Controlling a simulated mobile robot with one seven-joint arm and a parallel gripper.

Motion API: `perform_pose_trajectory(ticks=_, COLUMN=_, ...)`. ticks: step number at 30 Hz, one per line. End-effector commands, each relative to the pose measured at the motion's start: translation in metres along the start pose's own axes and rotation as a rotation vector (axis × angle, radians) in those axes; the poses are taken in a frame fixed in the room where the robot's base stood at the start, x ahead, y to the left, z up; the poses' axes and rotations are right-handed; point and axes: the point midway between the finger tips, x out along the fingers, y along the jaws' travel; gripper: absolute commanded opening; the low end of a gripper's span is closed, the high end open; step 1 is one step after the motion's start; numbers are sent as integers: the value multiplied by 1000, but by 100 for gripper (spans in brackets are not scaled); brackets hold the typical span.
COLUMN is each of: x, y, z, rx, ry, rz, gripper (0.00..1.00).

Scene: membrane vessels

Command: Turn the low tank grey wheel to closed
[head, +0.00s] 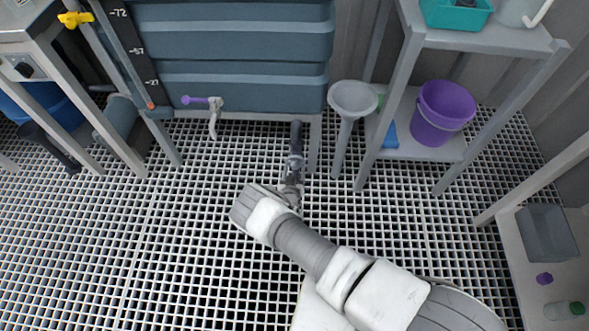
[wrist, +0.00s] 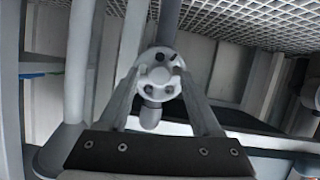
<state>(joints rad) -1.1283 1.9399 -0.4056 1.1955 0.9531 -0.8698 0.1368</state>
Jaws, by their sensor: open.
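A small round grey wheel (wrist: 160,77) with dark holes faces me in the middle of the wrist view, in front of a grey pipe (wrist: 168,22). A rounded grey stub (wrist: 150,115) shows just below it. My gripper (wrist: 160,82) is open, with one finger on each side of the wheel. I cannot tell whether the fingers touch it. In the head view my dark gripper (head: 297,128) points at the bottom of the blue-grey tank (head: 245,85), low over the grating. I cannot make out the wheel in the head view.
A purple-handled tap (head: 200,100) with a pale spout sits left on the tank. A grey funnel (head: 353,98) on a stand is close right of my gripper. A shelf rack holds a purple bucket (head: 442,112). Grating (head: 180,240) to the left is clear.

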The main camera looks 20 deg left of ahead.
Motion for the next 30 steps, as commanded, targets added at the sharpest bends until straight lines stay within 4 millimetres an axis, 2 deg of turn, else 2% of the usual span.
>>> perform_pose_trajectory(ticks=4, x=0, y=0, z=0, rx=0, ry=0, rz=0, gripper=66)
perform_pose_trajectory(ticks=5, x=0, y=0, z=0, rx=0, ry=0, rz=0, gripper=62)
perform_pose_trajectory(ticks=15, x=0, y=0, z=0, rx=0, ry=0, rz=0, gripper=1)
perform_pose_trajectory(ticks=30, x=0, y=2, z=-1, rx=68, ry=-1, rz=-27, gripper=0)
